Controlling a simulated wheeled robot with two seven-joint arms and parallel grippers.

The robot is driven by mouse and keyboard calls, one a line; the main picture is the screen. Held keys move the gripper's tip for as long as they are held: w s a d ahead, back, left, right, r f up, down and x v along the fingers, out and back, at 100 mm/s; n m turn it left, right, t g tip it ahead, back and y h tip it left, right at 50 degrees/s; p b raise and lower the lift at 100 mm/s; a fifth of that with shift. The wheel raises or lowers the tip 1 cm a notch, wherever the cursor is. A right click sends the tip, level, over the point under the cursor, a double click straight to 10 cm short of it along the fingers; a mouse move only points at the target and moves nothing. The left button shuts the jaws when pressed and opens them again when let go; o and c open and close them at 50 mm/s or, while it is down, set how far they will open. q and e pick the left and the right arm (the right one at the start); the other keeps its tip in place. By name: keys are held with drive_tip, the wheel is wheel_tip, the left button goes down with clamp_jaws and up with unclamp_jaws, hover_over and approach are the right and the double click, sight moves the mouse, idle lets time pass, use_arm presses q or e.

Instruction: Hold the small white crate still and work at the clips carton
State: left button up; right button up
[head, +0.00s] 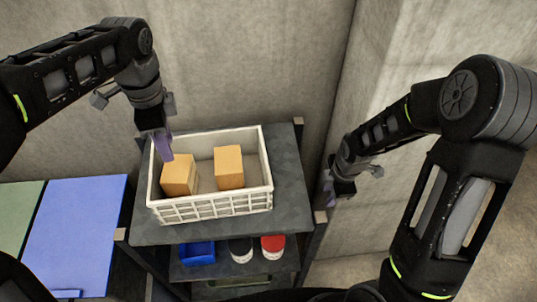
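The small white crate (213,209) stands on the top shelf, with slatted walls and an open top. Two plain orange-brown cartons are inside, a left carton (179,176) and a right carton (229,167). No label is readable, so I cannot tell which is the clips carton. My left gripper (163,150) points down at the crate's back left corner, its purple fingers overlapping the rim just behind the left carton. I cannot tell whether they grip the wall. My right gripper (328,188) is right of the crate, beside the shelf's edge, apart from both cartons; its finger gap is unclear.
The dark grey shelf unit (290,190) has a lower level with a blue bin (197,252), a white-sided jar with a dark top (241,249) and a red-topped jar (272,246). Blue (75,235) and green (18,218) panels lie left. Concrete walls close in behind and right.

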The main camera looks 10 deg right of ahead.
sight(266, 158)
drive_tip(key=w+a+r+n+t, duration=0.1)
drive_tip(key=w+a+r+t, duration=0.2)
drive_tip(key=r, duration=0.4)
drive_tip(key=w+a+r+y, duration=0.1)
drive_tip(key=w+a+r, duration=0.2)
drive_tip(key=w+r, duration=0.4)
drive_tip(key=w+a+r+n+t, duration=0.1)
drive_tip(key=w+a+r+t, duration=0.2)
drive_tip(key=r, duration=0.5)
drive_tip(key=s+a+f+n+g, duration=0.1)
drive_tip(key=s+a+n, duration=0.1)
drive_tip(key=n, duration=0.3)
drive_tip(key=s+a+f+n+g+h, duration=0.1)
drive_tip(key=s+a+n, duration=0.2)
drive_tip(key=s+n, duration=0.1)
drive_tip(key=s+a+f+n, duration=0.1)
drive_tip(key=s+a+n, duration=0.1)
drive_tip(key=n, duration=0.4)
drive_tip(key=shift+s+a+f+g+h, duration=0.15)
drive_tip(key=shift+s+a+f+g, duration=0.05)
drive_tip(key=shift+a, duration=0.2)
drive_tip(key=shift+s+a+f+g+h, duration=0.15)
drive_tip(key=shift+s+a+f+g, duration=0.05)
drive_tip(key=shift+a, duration=0.15)
drive_tip(key=shift+s+f+n, duration=0.2)
drive_tip(key=shift+s+n, duration=0.15)
drive_tip(key=shift+n, duration=0.55)
drive_tip(key=shift+f, duration=0.1)
drive_tip(key=shift+x, duration=3.85)
